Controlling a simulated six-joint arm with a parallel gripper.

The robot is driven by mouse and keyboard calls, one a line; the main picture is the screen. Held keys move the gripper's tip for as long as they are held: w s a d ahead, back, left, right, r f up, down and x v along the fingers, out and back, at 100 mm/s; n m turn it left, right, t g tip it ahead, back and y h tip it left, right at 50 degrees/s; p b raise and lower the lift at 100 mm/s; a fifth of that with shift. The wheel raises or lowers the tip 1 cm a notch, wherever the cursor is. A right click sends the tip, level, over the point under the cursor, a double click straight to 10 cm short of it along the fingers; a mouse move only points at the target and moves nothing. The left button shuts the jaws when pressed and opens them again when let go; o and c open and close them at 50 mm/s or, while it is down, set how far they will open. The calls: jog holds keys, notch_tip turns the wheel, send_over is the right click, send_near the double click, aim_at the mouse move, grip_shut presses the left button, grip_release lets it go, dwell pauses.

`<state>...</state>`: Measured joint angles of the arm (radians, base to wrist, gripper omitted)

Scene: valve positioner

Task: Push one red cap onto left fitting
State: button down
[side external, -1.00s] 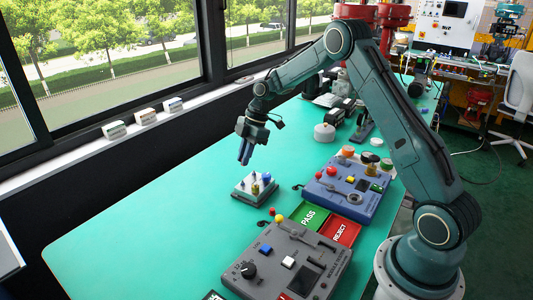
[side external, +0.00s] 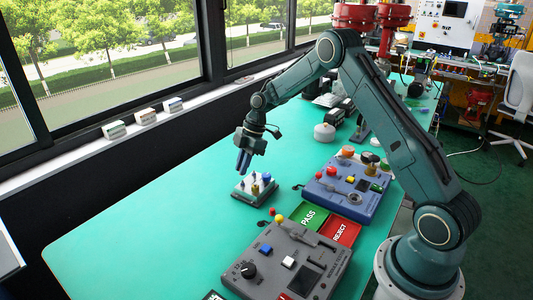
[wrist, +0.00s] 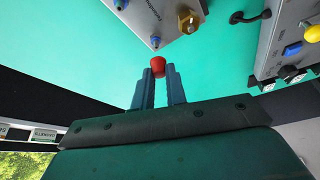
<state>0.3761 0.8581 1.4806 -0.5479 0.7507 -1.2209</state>
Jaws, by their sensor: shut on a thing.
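My gripper (wrist: 160,72) is shut on a small red cap (wrist: 157,64), which sits between its fingertips in the wrist view. In the side view my gripper (side external: 243,166) points down just above the far left edge of the grey valve positioner block (side external: 243,193); the cap cannot be made out there. The block also shows in the wrist view (wrist: 170,22), with a brass fitting (wrist: 188,20) and small blue-tipped fittings, one at the near corner (wrist: 155,41) and one at the upper left (wrist: 119,4). The held cap is apart from these fittings.
A grey control box (side external: 290,262) and a blue control box (side external: 345,190) stand to the right of the block. Green PASS (side external: 308,217) and red REJECT (side external: 343,232) areas lie between them. The green table (side external: 150,230) is clear to the left.

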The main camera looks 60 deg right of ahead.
jog(key=shift+f, duration=1.15)
jog(key=shift+f, duration=0.85)
dwell(2.0)
jog(key=c, duration=1.3)
grip_release()
jog(key=shift+c, duration=0.2)
jog(key=v, duration=1.3)
jog(key=shift+d+r, duration=0.2)
jog(key=shift+r, duration=0.2)
